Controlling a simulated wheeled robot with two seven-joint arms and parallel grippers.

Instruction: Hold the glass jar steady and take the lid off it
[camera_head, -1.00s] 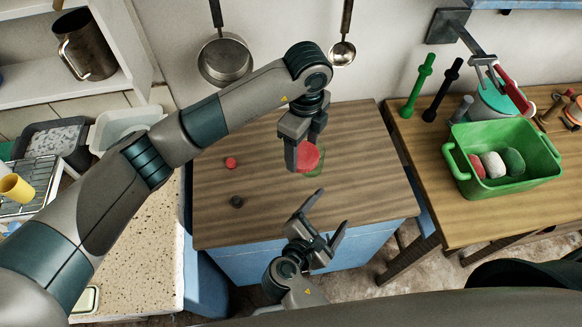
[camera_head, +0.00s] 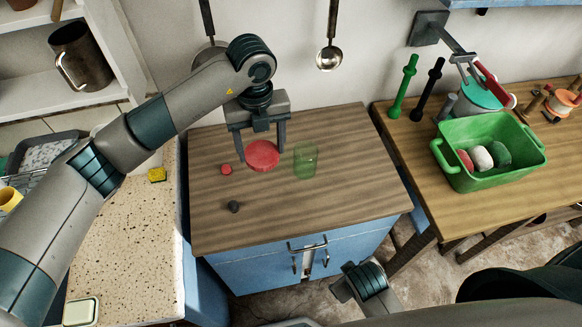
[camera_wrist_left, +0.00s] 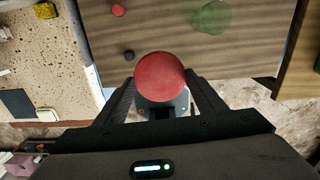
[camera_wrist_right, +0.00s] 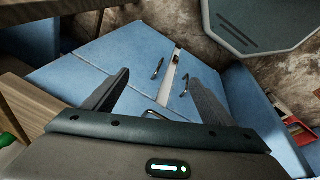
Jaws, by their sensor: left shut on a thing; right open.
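The red round lid (camera_head: 262,156) is between the fingers of my left gripper (camera_head: 261,143), which is shut on it, to the left of the jar and apart from it. The lid also shows large in the left wrist view (camera_wrist_left: 160,76). The greenish glass jar (camera_head: 305,161) stands upright on the wooden cabinet top with no lid on it. It shows at the top of the left wrist view (camera_wrist_left: 212,17). My right gripper is open and empty in the right wrist view (camera_wrist_right: 160,90), in front of the blue cabinet doors, away from the jar.
A small red piece (camera_head: 227,169) and a small dark piece (camera_head: 234,206) lie on the cabinet top (camera_head: 330,205) left of the jar. A green basket (camera_head: 488,178) stands on the right table. The cabinet top's front and right are clear.

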